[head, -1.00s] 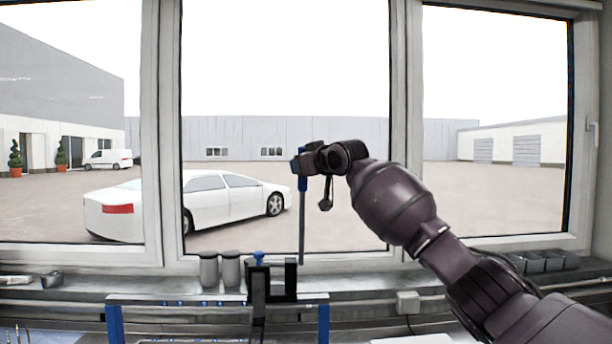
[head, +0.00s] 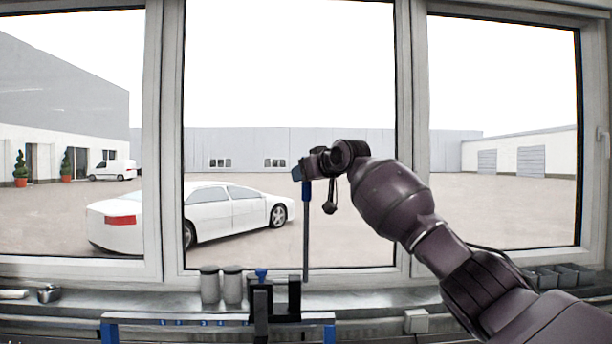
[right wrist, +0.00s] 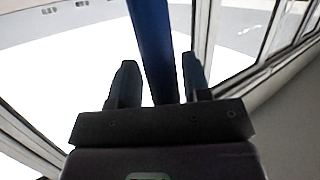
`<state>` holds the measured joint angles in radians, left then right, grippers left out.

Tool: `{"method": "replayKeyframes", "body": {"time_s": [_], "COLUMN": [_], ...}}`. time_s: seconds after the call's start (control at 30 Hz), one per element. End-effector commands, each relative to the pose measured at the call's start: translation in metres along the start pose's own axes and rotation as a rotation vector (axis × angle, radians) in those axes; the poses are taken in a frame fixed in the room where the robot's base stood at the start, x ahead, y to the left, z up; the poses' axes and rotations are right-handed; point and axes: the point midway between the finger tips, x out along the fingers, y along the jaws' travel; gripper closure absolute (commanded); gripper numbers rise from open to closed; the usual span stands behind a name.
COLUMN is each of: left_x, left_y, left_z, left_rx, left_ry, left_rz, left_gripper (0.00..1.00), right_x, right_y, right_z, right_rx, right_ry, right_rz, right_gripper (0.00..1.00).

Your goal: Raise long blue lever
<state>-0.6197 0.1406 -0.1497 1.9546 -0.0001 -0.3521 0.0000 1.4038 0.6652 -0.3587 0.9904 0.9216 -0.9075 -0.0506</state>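The long blue lever (head: 306,230) stands upright in the middle of the head view, with a blue grip on top and a thin grey rod below. My right gripper (head: 305,168) is at its upper end and hides part of the top. In the right wrist view the blue lever (right wrist: 152,40) runs down between the two dark fingers of my right gripper (right wrist: 160,80). A narrow gap shows on each side of the lever, so the gripper looks open around it. My left gripper is out of view.
A black bracket (head: 294,300) with a blue knob (head: 261,274) stands on a blue-legged frame (head: 180,321) below. Two grey cylinders (head: 210,285) stand left of it. Grey bins (head: 560,276) sit on the right sill. Windows (head: 290,70) close off the back.

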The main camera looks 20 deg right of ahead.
Motion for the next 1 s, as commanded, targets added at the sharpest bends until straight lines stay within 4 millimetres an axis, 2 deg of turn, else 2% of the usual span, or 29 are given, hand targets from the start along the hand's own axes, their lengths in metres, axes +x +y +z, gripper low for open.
{"method": "replayKeyframes", "body": {"time_s": [0.3, 0.47, 0.67, 1.0], "left_x": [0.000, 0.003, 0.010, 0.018], "left_y": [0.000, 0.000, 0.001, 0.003], "left_z": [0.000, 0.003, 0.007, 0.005], "left_rx": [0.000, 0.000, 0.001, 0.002], "left_ry": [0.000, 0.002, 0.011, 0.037], "left_rz": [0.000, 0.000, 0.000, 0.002], "left_gripper": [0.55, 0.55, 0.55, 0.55], "right_x": [0.001, -0.007, -0.033, -0.088], "right_y": [-0.001, -0.001, 0.000, 0.000], "right_z": [0.002, 0.002, 0.004, 0.003], "right_rx": [-0.003, -0.004, -0.006, -0.003], "right_ry": [-0.003, -0.002, -0.002, -0.002], "right_rz": [-0.001, -0.001, 0.000, 0.000], "right_gripper": [0.47, 0.47, 0.47, 0.47]}}
